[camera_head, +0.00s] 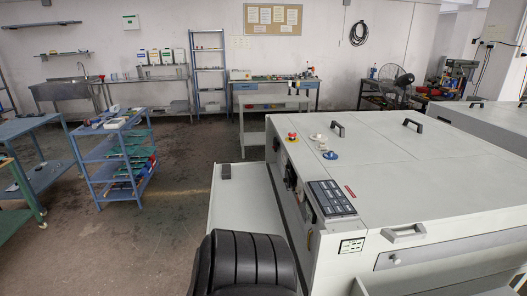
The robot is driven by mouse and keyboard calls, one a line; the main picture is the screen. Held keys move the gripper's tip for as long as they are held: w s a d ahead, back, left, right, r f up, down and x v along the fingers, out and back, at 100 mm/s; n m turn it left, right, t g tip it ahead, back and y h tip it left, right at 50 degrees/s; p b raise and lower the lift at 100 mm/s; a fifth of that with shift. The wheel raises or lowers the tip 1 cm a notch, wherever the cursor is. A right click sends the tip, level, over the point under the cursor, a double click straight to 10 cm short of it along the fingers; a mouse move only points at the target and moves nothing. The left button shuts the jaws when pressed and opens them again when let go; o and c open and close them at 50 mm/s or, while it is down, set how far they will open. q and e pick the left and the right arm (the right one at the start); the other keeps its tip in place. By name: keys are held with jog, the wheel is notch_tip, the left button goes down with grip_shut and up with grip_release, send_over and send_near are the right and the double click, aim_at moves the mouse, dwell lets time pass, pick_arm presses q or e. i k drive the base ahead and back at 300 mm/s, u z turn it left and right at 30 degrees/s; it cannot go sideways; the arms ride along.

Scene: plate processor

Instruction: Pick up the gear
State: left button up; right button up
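I cannot make out a gear with certainty. Small round parts lie on top of the large white machine (420,165): a beige one (316,137) and a blue one (331,155). They are too small to tell whether either is a gear. Neither of my grippers is in view. A black ribbed shape (250,265) fills the bottom centre and hides part of the machine's front ledge; I cannot tell what it is.
The machine has a red button (292,136), a dark keypad (331,197) and a low side ledge (240,205). A blue shelf cart (115,155) with small items stands left. A workbench (275,85) is at the back wall. Floor between is clear.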

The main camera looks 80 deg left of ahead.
aim_at(330, 156)
jog(key=u, duration=2.65)
jog(key=i, duration=0.5)
